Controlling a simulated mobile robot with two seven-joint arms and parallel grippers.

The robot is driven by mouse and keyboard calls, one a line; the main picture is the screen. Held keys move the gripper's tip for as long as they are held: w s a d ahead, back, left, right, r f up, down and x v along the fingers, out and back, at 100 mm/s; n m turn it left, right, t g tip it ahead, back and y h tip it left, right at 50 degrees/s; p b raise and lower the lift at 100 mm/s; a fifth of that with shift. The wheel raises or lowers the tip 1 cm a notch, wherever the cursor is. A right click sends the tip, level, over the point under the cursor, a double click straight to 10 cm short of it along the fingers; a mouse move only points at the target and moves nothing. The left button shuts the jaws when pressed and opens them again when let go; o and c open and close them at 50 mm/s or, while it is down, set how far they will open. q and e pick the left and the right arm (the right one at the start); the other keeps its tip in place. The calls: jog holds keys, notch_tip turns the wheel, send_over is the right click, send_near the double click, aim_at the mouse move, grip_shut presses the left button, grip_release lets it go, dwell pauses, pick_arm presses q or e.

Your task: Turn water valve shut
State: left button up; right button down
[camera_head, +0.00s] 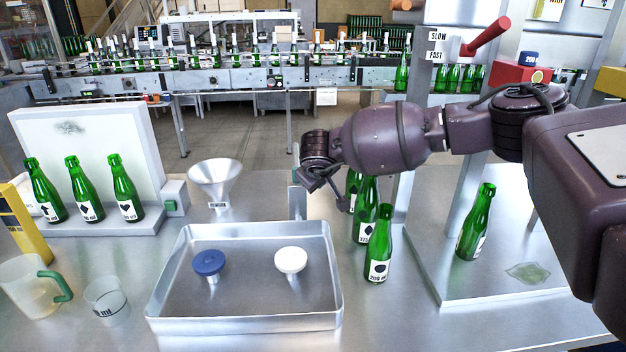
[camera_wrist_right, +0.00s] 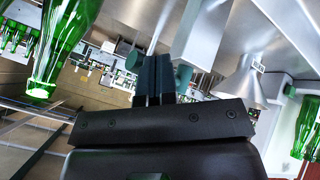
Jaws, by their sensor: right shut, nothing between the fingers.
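My right gripper (camera_head: 312,183) hangs beside a grey metal post (camera_head: 298,200) behind the tray's right end. In the right wrist view its dark fingers (camera_wrist_right: 153,72) are together, with nothing between them. The post (camera_wrist_right: 203,30) rises just beyond them. A teal rounded piece (camera_wrist_right: 183,78) shows right of the fingers, and a similar teal piece (camera_wrist_right: 132,60) shows left of them. These may be parts of the valve handle; its middle is hidden by the fingers. I cannot tell whether the fingers touch it. No valve handle is clear in the head view. My left gripper is not in view.
A metal tray (camera_head: 240,323) holds a blue stopper (camera_head: 208,262) and a white one (camera_head: 290,261). A funnel (camera_head: 214,175) stands left of the post. Green bottles (camera_head: 379,245) stand close below my right arm. A red lever (camera_head: 487,36) is at upper right.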

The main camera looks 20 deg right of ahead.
jog(key=shift+w+d, duration=0.35)
jog(key=shift+d, duration=0.3)
jog(key=shift+w+d, duration=0.3)
jog(key=shift+d, duration=0.3)
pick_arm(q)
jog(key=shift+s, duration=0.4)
pick_arm(e)
jog(key=shift+w+d+r, duration=0.1)
jog(key=shift+w+d, duration=0.05)
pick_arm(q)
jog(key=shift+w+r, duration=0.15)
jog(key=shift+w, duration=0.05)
pick_arm(e)
jog(key=shift+d+r, duration=0.1)
jog(key=shift+r, duration=0.05)
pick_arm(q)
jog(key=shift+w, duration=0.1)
